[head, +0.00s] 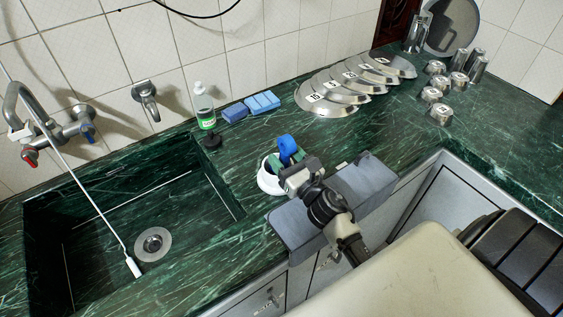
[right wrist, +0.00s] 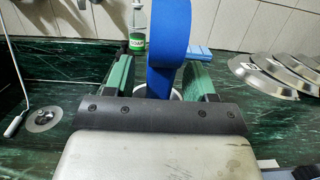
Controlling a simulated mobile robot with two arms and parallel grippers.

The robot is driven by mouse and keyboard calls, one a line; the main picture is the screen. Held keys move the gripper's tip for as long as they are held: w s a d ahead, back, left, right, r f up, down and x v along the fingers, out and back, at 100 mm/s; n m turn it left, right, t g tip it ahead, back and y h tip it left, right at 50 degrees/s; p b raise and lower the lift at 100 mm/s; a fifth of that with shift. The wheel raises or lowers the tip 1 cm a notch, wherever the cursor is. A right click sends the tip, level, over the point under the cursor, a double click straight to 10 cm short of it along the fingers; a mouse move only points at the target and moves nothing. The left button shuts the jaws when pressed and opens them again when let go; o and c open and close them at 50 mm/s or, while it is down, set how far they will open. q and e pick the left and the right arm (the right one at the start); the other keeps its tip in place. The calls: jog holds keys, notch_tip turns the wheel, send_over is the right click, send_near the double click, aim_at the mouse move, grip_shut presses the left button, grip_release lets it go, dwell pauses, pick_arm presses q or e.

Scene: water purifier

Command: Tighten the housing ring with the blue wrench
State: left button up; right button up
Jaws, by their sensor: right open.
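The blue wrench (head: 286,147) stands up at the counter's middle, its lower part hidden by my gripper. In the right wrist view the broad blue wrench (right wrist: 168,38) rises between the two green fingers, with space on both sides. My right gripper (head: 284,159) is open around the wrench; the fingers also show in the right wrist view (right wrist: 160,78). A white round body (head: 267,182), probably the purifier housing, sits under the gripper, mostly hidden. The housing ring cannot be made out. My left gripper is not in view.
The sink (head: 150,215) lies left of the housing. A soap bottle (head: 204,106) and blue sponges (head: 262,103) stand behind it. Metal plates (head: 335,98) and several metal cups (head: 440,112) are at the back right. A grey cloth-like piece (head: 300,228) lies by the front edge.

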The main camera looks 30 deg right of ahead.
aim_at(286, 137)
grip_shut()
notch_tip(286, 137, up, 9)
jog(key=p, duration=0.8)
jog(key=shift+r, duration=0.1)
